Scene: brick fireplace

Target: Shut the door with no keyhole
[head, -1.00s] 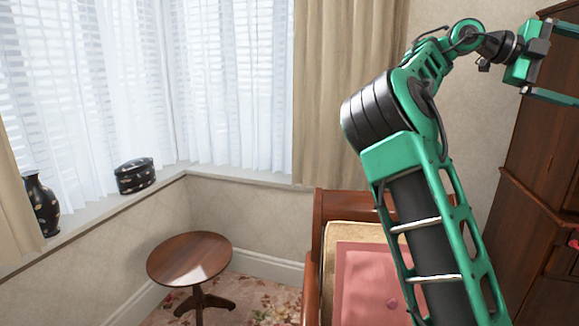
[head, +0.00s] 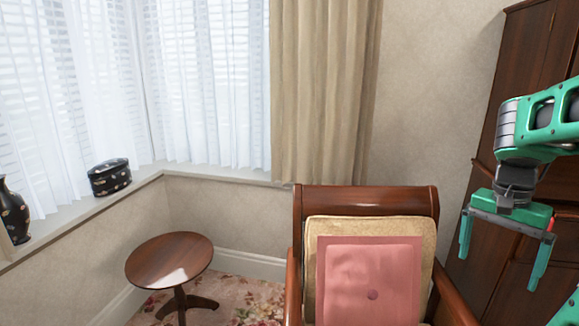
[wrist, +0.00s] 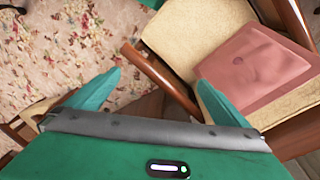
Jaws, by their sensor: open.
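A tall dark wooden cabinet (head: 530,55) stands at the right edge of the head view, cut off by the frame. Its panels show, but I cannot make out a keyhole, or which door is open. My green gripper (head: 500,258) is in front of the cabinet's lower part, fingers pointing down, open and empty. In the wrist view my gripper (wrist: 159,80) has its fingers apart above the floor and the armchair, with nothing between them. The cabinet does not show in the wrist view.
A wooden armchair (head: 366,200) with a pink cushion (head: 370,275) stands just left of the cabinet. A round side table (head: 170,260) stands further left by the window. A black vase (head: 13,210) and a black box (head: 109,178) are on the sill.

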